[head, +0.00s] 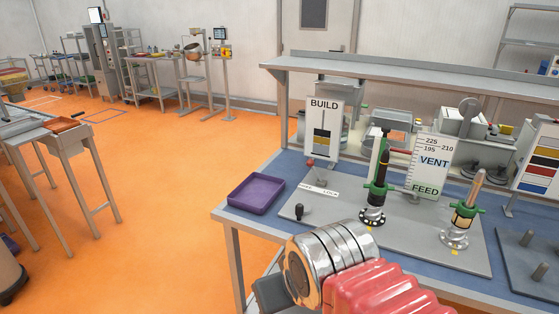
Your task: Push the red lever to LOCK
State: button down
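The red lever (310,163) has a small red ball knob on a thin stem. It stands at the back left of the grey plate on the blue bench, below the BUILD board. A white label strip (319,190) in front of it reads LOCK at its right end; the left word is too small to read. The knob appears over the strip's left part, away from LOCK. My gripper (270,292) shows only as a dark grey block beyond my shiny wrist at the bottom of the view. It is well in front of the lever and apart from it; its fingers cannot be made out.
A purple tray (256,193) lies left of the grey plate (415,238). A black knob (299,211) stands in front of the lever. Right of it stand a black column with green fittings (376,190) and a shorter tan-topped one (465,210). A gauge board (431,165) stands behind.

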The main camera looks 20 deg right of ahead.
aim_at(310, 163)
jog(key=u, duration=0.1)
jog(key=i, duration=1)
jog(key=u, duration=0.05)
